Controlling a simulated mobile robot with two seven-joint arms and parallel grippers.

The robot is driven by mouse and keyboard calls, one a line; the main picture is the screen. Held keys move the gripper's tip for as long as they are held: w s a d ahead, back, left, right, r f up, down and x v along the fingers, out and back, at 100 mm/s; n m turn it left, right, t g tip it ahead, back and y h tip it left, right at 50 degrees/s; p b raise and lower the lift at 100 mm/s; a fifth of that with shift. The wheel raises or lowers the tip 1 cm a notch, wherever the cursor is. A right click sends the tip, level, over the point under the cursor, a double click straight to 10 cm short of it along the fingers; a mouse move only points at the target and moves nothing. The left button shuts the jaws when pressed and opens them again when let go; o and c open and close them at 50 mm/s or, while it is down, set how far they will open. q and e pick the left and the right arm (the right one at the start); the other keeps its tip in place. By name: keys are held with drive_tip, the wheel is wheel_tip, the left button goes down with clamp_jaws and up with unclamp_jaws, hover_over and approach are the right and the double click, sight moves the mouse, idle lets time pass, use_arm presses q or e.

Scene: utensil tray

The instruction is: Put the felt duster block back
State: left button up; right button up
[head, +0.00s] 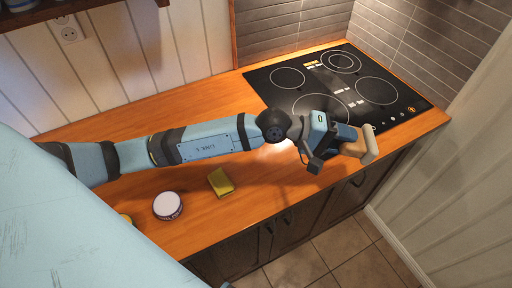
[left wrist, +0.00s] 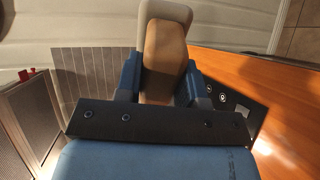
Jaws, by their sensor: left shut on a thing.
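The felt duster block (head: 369,144) has a tan wooden body and a pale felt-like end. My left gripper (head: 338,143) is shut on it and holds it near the front right of the counter, by the hob's front edge. Its height above the counter is hard to tell. In the left wrist view the block (left wrist: 165,50) sits between the two blue fingers of the gripper (left wrist: 163,82), with its pale end pointing away. My right gripper is not in view.
The wooden counter (head: 290,205) carries a black hob (head: 298,97) at the back right. A yellow block (head: 220,182) and a round white-topped tin (head: 167,205) stand near the front. Cabinets and tiled floor lie below the front edge.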

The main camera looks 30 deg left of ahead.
use_arm(q)
drive_tip(key=s+a+r+n+g+y, duration=0.1)
drive_tip(key=s+a+r+g+y, duration=0.25)
drive_tip(key=a+y, duration=0.45)
drive_tip(key=s+a+r+n+g+y, duration=0.15)
drive_tip(key=a+r+g+y, duration=0.35)
drive_tip(key=a, duration=0.5)
drive_tip(key=shift+m+t+y, duration=0.3)
drive_tip(key=shift+m+t, duration=0.05)
drive_tip(key=shift+t, duration=0.1)
wheel_tip(320, 180, down, 21)
drive_tip(key=p, duration=0.3)
drive_tip(key=shift+s+d+f+p, duration=0.1)
drive_tip(key=shift+p, duration=0.3)
drive_tip(key=o, duration=0.8)
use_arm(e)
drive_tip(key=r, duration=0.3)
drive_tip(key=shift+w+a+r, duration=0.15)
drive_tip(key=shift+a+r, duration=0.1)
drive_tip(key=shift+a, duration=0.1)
use_arm(q)
wheel_tip(320, 180, up, 12)
drive_tip(key=b, duration=0.2)
drive_tip(key=shift+b, duration=0.4)
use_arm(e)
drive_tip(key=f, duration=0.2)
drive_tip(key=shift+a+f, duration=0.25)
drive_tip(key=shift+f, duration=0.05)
